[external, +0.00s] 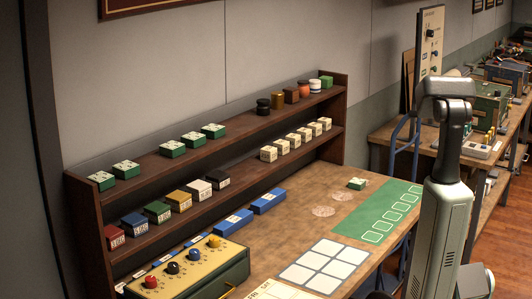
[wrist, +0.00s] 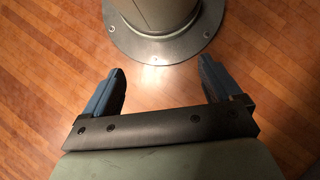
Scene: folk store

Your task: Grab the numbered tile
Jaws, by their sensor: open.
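A small green block with a pale marked top (external: 357,184) sits on the wooden table near the green mat. Several cream tiles with dark marks (external: 285,146) stand in a row on the lower shelf. Several green blocks with pale tops (external: 172,149) sit on the upper shelf. The marks are too small to read, so I cannot tell which is the numbered tile. My gripper (wrist: 162,68) is open and empty, its blue-grey fingers spread above the wooden floor beside my base. No tile shows in the wrist view. I cannot make out the gripper in the external view.
The table (external: 312,190) carries a green mat (external: 376,215) with outlined squares, a white grid (external: 324,265), blue blocks (external: 268,201) and a knobbed control box (external: 190,270). Coloured labelled blocks (external: 157,211) fill the lower shelf's left part. Another cluttered bench stands at the back right.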

